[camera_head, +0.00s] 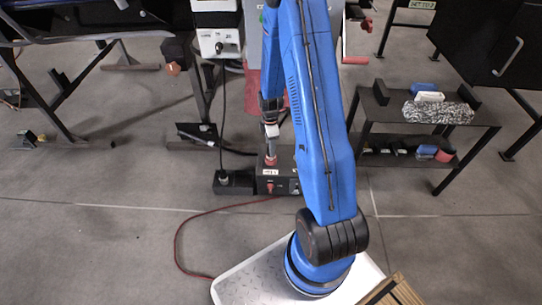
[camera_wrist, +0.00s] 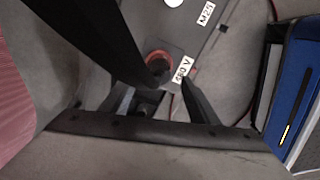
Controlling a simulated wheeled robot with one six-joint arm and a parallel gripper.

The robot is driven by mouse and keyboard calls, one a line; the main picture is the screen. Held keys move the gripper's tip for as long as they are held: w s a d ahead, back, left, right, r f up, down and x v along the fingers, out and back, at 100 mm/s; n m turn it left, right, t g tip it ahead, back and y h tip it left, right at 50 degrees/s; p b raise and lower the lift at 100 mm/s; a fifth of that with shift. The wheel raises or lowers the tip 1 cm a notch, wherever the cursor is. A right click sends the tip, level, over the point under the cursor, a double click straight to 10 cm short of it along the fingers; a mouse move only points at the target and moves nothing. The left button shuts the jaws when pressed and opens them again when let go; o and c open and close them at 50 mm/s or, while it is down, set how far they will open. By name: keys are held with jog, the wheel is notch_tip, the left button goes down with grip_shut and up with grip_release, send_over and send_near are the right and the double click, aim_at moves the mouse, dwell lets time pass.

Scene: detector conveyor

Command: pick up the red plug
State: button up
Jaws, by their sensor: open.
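The red plug (camera_head: 271,160) appears as a small red piece on top of a dark box (camera_head: 284,181) on the floor, under the end of my arm. In the wrist view the red plug (camera_wrist: 157,58) is a red ring with a dark centre, on the grey box face next to a "480 V" label. My gripper (camera_wrist: 168,78) is open, with its dark fingers on either side of the plug's near edge. I cannot tell whether they touch it. In the head view my gripper (camera_head: 270,143) is small and just above the box.
A red cable (camera_head: 181,238) curves over the floor. A grey unit (camera_head: 218,42) stands behind. A black shelf (camera_head: 425,121) with blue and white items stands right. Open floor lies left.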

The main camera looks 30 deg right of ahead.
jog(key=shift+d+f, duration=0.2)
jog(key=shift+f, duration=2.3)
jog(key=c, duration=1.2)
